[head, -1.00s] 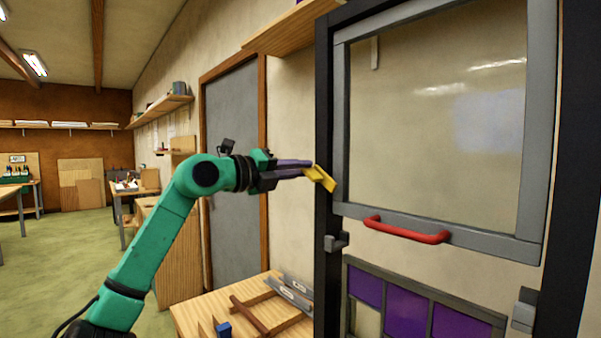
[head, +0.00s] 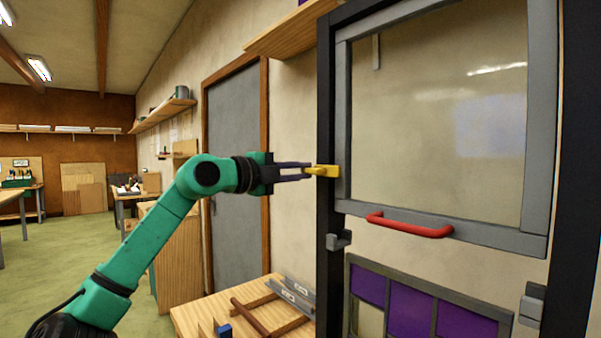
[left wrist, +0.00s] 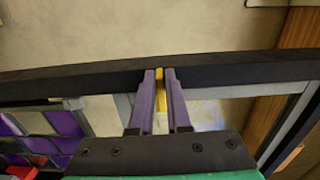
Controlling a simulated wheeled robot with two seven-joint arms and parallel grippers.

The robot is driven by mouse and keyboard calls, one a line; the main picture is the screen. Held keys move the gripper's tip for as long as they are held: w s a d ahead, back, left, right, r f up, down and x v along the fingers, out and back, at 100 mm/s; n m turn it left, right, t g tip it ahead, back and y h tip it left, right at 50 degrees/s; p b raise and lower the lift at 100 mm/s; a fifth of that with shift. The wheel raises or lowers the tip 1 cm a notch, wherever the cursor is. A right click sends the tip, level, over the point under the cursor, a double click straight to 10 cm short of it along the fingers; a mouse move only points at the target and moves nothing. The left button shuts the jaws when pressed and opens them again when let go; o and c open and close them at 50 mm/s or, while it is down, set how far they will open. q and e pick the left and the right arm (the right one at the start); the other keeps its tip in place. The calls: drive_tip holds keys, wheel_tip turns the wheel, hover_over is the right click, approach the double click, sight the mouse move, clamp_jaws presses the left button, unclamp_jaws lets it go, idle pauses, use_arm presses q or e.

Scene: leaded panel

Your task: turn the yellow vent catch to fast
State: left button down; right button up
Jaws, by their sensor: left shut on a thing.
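The yellow vent catch (head: 325,171) sits on the dark left post of the frame, beside the grey sash. In the head view it lies about level, its free end pointing left. My left gripper (head: 307,171) comes in from the left, its purple fingers shut on the catch's free end. In the left wrist view the yellow catch (left wrist: 160,90) shows as a narrow strip between the two fingers (left wrist: 160,78). The fingers hide part of it. My right gripper is not in view.
A red handle (head: 410,226) runs along the sash's bottom rail. A grey bracket (head: 338,240) sticks out of the post below the catch. Purple leaded panes (head: 410,308) stand lower down. A wooden bench (head: 195,315) with tools is below my arm.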

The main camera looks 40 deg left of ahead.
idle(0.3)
use_arm(q)
drive_tip(key=c, duration=0.9)
unclamp_jaws()
drive_tip(key=s+b, duration=0.3)
drive_tip(key=s, duration=0.1)
drive_tip(key=s+a+b, duration=0.1)
drive_tip(key=s+b, duration=0.2)
drive_tip(key=s, duration=0.2)
drive_tip(key=s+b, duration=0.3)
drive_tip(key=s, duration=0.2)
drive_tip(key=shift+s+a, duration=0.15)
drive_tip(key=shift+s, duration=0.1)
